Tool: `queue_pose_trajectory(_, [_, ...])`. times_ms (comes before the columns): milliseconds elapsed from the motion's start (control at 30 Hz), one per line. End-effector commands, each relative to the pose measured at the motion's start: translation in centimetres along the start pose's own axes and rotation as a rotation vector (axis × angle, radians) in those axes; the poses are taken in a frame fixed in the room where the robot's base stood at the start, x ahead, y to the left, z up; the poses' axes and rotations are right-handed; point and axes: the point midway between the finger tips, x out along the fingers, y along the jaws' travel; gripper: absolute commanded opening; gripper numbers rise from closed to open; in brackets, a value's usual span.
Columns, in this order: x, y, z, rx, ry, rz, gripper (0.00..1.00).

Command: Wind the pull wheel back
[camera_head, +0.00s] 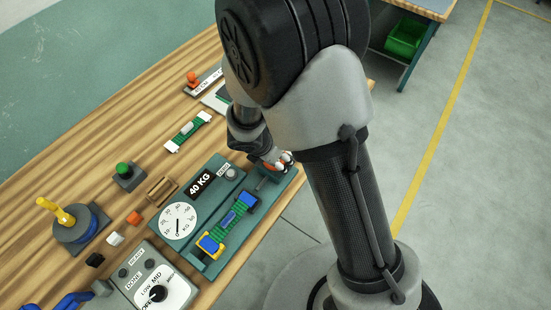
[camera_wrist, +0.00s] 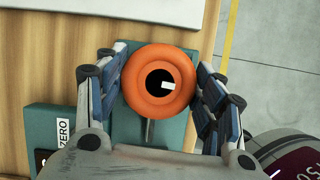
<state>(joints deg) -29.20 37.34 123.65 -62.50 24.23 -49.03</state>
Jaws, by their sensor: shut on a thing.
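The pull wheel (camera_wrist: 133,92) is a round orange knob with a dark centre and a small white mark in it. It sits at the far end of a teal tester (camera_head: 190,263). My gripper (camera_wrist: 161,84) has its fingers on either side of the wheel and is shut on it; in the head view my gripper (camera_head: 277,162) hides most of the wheel. A green strap (camera_head: 232,226) runs between a blue clamp (camera_head: 249,201) and a yellow-and-blue clamp (camera_head: 210,245). The tester's display (camera_head: 200,184) reads 40 KG, above a white dial (camera_head: 178,221).
The wooden bench (camera_head: 120,120) holds a green button (camera_head: 123,170), a blue reel with a yellow handle (camera_head: 80,228), another green strap (camera_head: 188,131) and a grey control box (camera_head: 152,283). The tester lies along the bench's right edge, with open floor beyond.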

Motion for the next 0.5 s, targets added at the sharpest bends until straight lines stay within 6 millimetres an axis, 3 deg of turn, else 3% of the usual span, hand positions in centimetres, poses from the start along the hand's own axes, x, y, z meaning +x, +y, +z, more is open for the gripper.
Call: queue_pose_trajectory(500, [0.00, -0.02, 0.02, -0.097, 0.000, 0.039, 0.39])
